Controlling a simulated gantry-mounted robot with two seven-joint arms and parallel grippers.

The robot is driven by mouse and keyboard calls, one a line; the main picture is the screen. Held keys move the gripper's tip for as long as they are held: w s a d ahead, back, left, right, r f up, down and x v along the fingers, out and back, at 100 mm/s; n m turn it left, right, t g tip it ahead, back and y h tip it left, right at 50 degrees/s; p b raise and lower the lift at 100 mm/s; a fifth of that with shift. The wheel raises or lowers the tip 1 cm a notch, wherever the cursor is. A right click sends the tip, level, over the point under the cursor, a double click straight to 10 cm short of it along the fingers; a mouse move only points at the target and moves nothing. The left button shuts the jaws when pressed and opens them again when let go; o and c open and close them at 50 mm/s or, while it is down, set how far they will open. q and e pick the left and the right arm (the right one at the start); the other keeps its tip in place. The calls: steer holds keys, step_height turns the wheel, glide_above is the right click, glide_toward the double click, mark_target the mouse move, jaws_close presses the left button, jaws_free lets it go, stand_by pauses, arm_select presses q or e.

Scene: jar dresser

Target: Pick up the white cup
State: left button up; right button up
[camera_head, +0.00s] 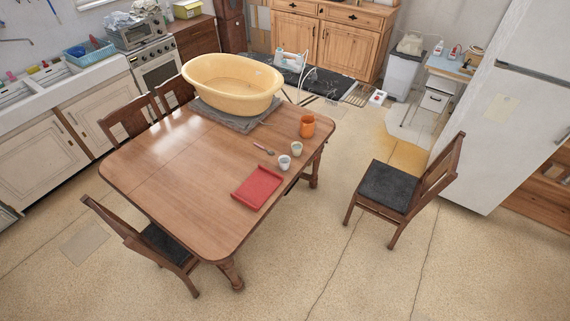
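A small white cup (284,162) stands upright on the wooden table (185,180), near its right edge. A second small cup, pale greenish-cream (297,149), stands just behind it to the right. The two are close together, and I cannot tell whether they touch. An orange mug (307,126) stands further back near the table's far right corner. A spoon (264,149) lies to the left of the cups. Neither of my grippers shows in the head view.
A red tray (257,187) lies in front of the white cup. A large yellow tub (232,84) sits on a grey mat (236,119) at the table's far end. Chairs stand around, one apart at the right (395,187). The table's left and front are bare.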

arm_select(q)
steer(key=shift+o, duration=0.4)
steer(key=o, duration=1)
